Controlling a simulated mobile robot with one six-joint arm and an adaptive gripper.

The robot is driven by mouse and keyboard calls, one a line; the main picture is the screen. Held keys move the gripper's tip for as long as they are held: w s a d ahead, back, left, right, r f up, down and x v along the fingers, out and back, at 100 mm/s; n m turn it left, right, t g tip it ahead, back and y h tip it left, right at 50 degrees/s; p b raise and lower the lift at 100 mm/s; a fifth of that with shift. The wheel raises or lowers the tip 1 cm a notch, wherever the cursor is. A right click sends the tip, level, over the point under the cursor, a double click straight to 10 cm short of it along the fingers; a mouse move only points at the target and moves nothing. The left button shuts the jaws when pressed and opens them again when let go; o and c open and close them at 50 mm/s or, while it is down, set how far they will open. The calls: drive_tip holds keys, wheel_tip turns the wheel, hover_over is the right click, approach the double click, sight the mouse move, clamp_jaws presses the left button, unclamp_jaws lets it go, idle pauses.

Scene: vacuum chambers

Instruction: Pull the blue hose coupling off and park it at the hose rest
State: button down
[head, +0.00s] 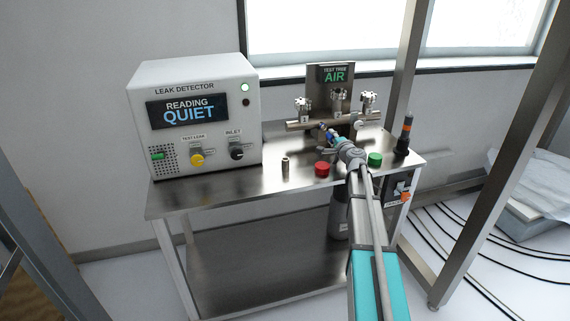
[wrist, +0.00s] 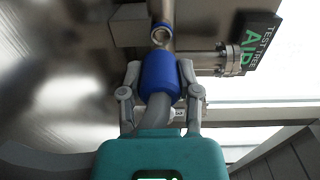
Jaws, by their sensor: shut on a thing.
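The blue hose coupling (wrist: 160,74) sits between the fingers of my gripper (wrist: 160,88) in the wrist view. A grey hose (wrist: 154,114) runs from its near end back toward my wrist. Just beyond the coupling is a metal port (wrist: 161,34) with its round open end facing it. A small gap seems to show between port and coupling. In the head view my gripper (head: 337,140) is at the manifold (head: 300,125) under the "TEST TREE AIR" sign (head: 335,75), and the blue coupling (head: 325,129) shows small there. I cannot make out which fitting is the hose rest.
The leak detector (head: 200,80) reads "QUIET" at the left of the steel cart (head: 225,187). A small metal cylinder (head: 285,166), a red knob (head: 322,169) and a green knob (head: 375,159) are on the top. A dark orange-banded tool (head: 405,135) stands at the right edge.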

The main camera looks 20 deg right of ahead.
drive_tip(key=shift+s+a+r+g+p, duration=0.4)
drive_tip(key=shift+a+g+p, duration=0.45)
drive_tip(key=shift+p, duration=0.75)
drive_tip(key=shift+s+a+r+g+p, duration=0.25)
drive_tip(key=shift+a+r+g+p, duration=0.45)
drive_tip(key=shift+p, duration=0.95)
drive_tip(key=shift+s+a+r+g+p, duration=0.3)
drive_tip(key=shift+a+g+p, duration=0.45)
drive_tip(key=shift+a+p, duration=0.65)
drive_tip(key=shift+s+a+r+g+p, duration=1.3)
drive_tip(key=shift+a+g+p, duration=2.15)
drive_tip(key=shift+p, duration=0.75)
drive_tip(key=shift+s+a+r+g+p, duration=1.1)
drive_tip(key=shift+a+r+g+p, duration=0.4)
drive_tip(key=shift+a+g+p, duration=2)
drive_tip(key=shift+t+h, duration=0.3)
drive_tip(key=shift+t, duration=0.15)
drive_tip(key=shift+s+a+f+b, duration=0.1)
drive_tip(key=shift+a+f+b, duration=0.05)
drive_tip(key=shift+f+b, duration=0.95)
drive_tip(key=shift+a+f+b, duration=0.1)
drive_tip(key=shift+f+b, duration=0.65)
drive_tip(key=shift+f, duration=0.65)
drive_tip(key=shift+f+b, duration=0.9)
drive_tip(key=shift+f, duration=0.05)
